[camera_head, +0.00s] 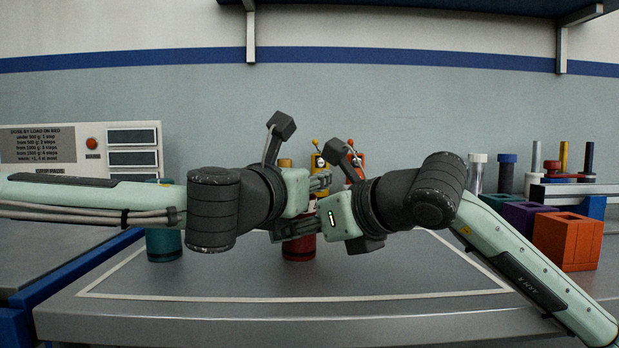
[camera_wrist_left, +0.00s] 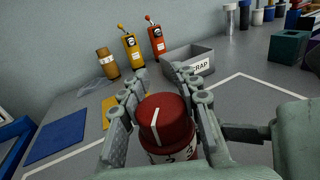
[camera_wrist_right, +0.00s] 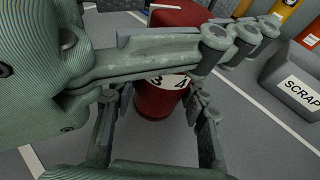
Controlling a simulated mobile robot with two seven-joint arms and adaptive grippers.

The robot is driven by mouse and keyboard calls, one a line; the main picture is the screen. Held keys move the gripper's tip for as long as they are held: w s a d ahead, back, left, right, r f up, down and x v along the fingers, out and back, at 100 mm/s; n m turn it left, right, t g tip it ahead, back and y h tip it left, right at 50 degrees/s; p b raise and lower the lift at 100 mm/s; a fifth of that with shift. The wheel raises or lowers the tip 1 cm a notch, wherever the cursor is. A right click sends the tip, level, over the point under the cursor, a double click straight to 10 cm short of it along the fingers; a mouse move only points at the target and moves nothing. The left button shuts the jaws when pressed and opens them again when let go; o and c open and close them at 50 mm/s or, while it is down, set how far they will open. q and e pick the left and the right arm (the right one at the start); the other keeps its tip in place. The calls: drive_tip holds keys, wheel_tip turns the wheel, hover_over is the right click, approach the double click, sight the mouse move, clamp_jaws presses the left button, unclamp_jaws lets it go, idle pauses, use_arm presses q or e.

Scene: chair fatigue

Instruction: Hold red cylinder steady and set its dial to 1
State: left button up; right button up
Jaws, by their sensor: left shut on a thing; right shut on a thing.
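The red cylinder (camera_head: 299,248) stands upright on the table, largely hidden behind my wrists in the head view. Its red dial cap (camera_wrist_left: 165,118) carries a white line. In the left wrist view the line's near end is by the numeral ring, left of the 2 and 3; I cannot tell the exact setting. My left gripper (camera_head: 320,182) is shut on the dial cap, one finger on each side. My right gripper (camera_head: 290,228) is shut on the red body (camera_wrist_right: 160,102), below the dial. In the right wrist view the numerals 3 and 4 show, and the left fingers cross in front.
A teal cylinder (camera_head: 164,245) stands to the left. A grey SCRAP bin (camera_wrist_left: 188,60), a brown cylinder (camera_wrist_left: 107,64) and yellow (camera_wrist_left: 131,48) and red (camera_wrist_left: 155,40) switch boxes stand behind. Crates (camera_head: 567,240) are at right. The front of the table is clear.

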use_arm(q)
clamp_jaws()
use_arm(e)
drive_tip(key=shift+f, duration=0.15)
use_arm(q)
drive_tip(key=shift+s+d+m+g+h, duration=0.15)
drive_tip(key=shift+d+m+g+h, duration=0.1)
drive_tip(key=shift+m+g+h, duration=0.75)
drive_tip(key=shift+s+d+m+g+h, duration=0.2)
drive_tip(key=shift+m+g+h, duration=0.6)
drive_tip(key=shift+h, duration=0.4)
drive_tip(key=shift+s+d+m+g+h, duration=0.15)
drive_tip(key=shift+d+m+g+h, duration=0.1)
drive_tip(key=shift+m+g+h, duration=0.75)
drive_tip(key=o, duration=1.1)
unclamp_jaws()
drive_tip(key=shift+o, duration=0.2)
drive_tip(key=v, duration=1.2)
drive_tip(key=shift+f, duration=0.3)
